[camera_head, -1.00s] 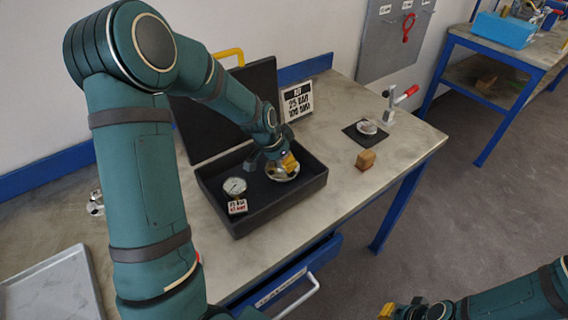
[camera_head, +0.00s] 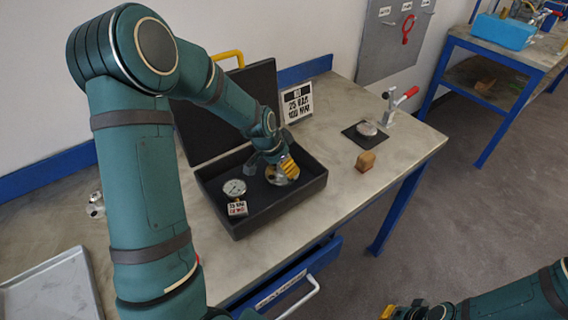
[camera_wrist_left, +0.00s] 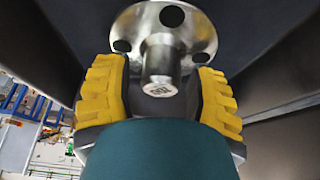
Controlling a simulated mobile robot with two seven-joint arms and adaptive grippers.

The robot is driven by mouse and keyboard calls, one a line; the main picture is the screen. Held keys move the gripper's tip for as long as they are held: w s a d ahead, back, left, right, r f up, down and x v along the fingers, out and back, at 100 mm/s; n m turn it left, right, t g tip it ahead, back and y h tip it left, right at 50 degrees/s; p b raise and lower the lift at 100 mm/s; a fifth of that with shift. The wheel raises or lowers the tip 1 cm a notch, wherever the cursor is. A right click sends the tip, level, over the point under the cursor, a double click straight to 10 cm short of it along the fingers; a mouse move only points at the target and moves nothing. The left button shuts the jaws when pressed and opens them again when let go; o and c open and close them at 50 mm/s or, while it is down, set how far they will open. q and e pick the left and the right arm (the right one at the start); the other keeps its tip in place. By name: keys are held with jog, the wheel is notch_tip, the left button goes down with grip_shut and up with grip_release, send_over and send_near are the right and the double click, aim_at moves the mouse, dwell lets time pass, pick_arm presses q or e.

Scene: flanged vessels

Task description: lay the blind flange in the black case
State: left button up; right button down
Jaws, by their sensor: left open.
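The blind flange (camera_head: 273,178) is a shiny metal disc inside the open black case (camera_head: 247,224), towards its right end. In the left wrist view the flange (camera_wrist_left: 196,36) shows bolt holes and a central stub pointing at my wrist. My left gripper (camera_head: 284,168) is low inside the case at the flange. Its yellow-padded fingers (camera_wrist_left: 164,92) are open, one either side of the stub, with gaps showing. My fingers partly hide the flange in the head view. My right gripper (camera_head: 403,310) is at the bottom edge, away from the bench; its jaws are unclear.
A round gauge (camera_head: 234,187) and a small labelled block (camera_head: 237,208) are in the case's left part. The raised lid (camera_head: 262,90) stands behind. A wooden block (camera_head: 366,161), a black pad (camera_head: 357,136) with a metal part and a red-handled clamp (camera_head: 390,112) are right. A grey tray (camera_head: 50,290) lies left.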

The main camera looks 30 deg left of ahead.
pick_arm(q)
jog(key=p+v, duration=0.1)
jog(key=v, duration=1)
jog(key=shift+r+p, duration=0.35)
jog(key=shift+p, duration=0.05)
jog(key=shift+s+r, duration=0.1)
jog(key=shift+s, duration=0.05)
